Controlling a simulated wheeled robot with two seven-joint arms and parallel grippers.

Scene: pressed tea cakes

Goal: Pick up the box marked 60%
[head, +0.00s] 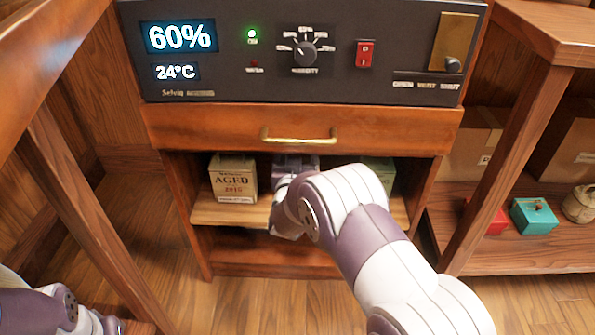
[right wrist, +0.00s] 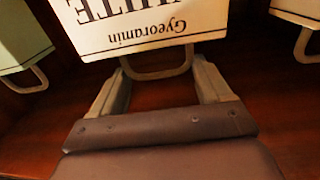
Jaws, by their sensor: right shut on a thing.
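The figure 60% shows on the display (head: 179,37) of the dark control panel; I see no box with that mark. On the cabinet shelf stand a cream box (head: 233,176) lettered AGED, a middle box (head: 296,162) mostly hidden by my right arm, and a green box (head: 381,168) partly hidden. In the right wrist view, a white box (right wrist: 130,28) shows upside-down WHITE and Gyeoramin lettering and a loop handle (right wrist: 160,73). My right gripper (right wrist: 160,66) is shut on this box, its fingers at the handle. My left gripper is out of view.
A drawer with a brass handle (head: 299,136) sits above the shelf (head: 228,211). Wooden posts flank the cabinet. At right, a lower shelf holds a teal box (head: 534,216), a red box (head: 497,222) and cardboard boxes. In the right wrist view, boxes stand on both sides of the held one.

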